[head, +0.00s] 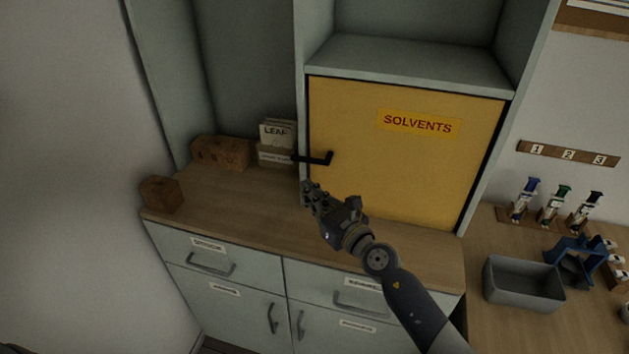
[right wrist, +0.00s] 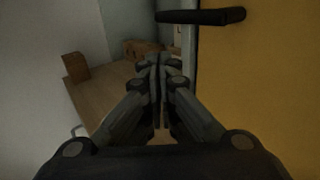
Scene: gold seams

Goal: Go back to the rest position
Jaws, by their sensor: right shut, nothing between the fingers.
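My right gripper (head: 308,190) is in front of the yellow SOLVENTS door (head: 405,155), a little below and left of its black handle (head: 318,158). The door looks closed. In the right wrist view the gripper (right wrist: 159,65) has its fingers together with nothing between them. The handle (right wrist: 200,16) shows above the fingertips there, apart from them, and the yellow door (right wrist: 260,80) fills the right side. My left gripper is in neither view.
The wooden counter (head: 250,205) holds a wooden block (head: 161,194), a wooden box (head: 221,152) and a LEAF packet holder (head: 276,142). Drawers (head: 215,258) are below.

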